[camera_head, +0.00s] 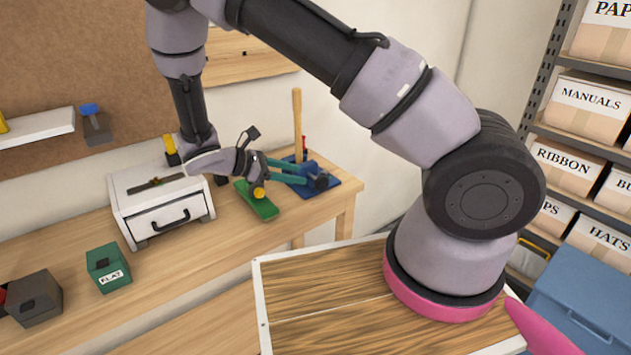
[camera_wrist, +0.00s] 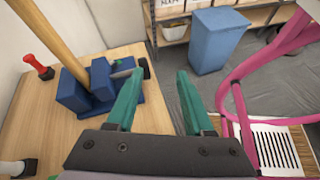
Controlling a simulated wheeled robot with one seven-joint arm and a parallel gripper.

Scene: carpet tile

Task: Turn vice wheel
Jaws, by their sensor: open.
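A blue vice (camera_head: 309,167) stands on a dark blue base at the right end of the workbench; it also shows in the wrist view (camera_wrist: 98,82). Its dark wheel (camera_head: 321,182) sits at the end of a short grey shaft on the side facing the bench's end; in the wrist view the wheel (camera_wrist: 146,68) is just beyond the left fingertip. My gripper (camera_head: 303,174) has teal fingers, spread apart with nothing between them in the wrist view (camera_wrist: 160,78). The left finger is close to the wheel and vice; whether it touches cannot be told.
A wooden handle (camera_head: 297,125) rises upright at the vice. A green block (camera_head: 257,203) lies beside it on the bench. A white drawer box (camera_head: 160,205) stands left. A blue bin (camera_wrist: 217,40) stands on the floor past the bench. A red-handled tool (camera_wrist: 38,67) is behind the vice.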

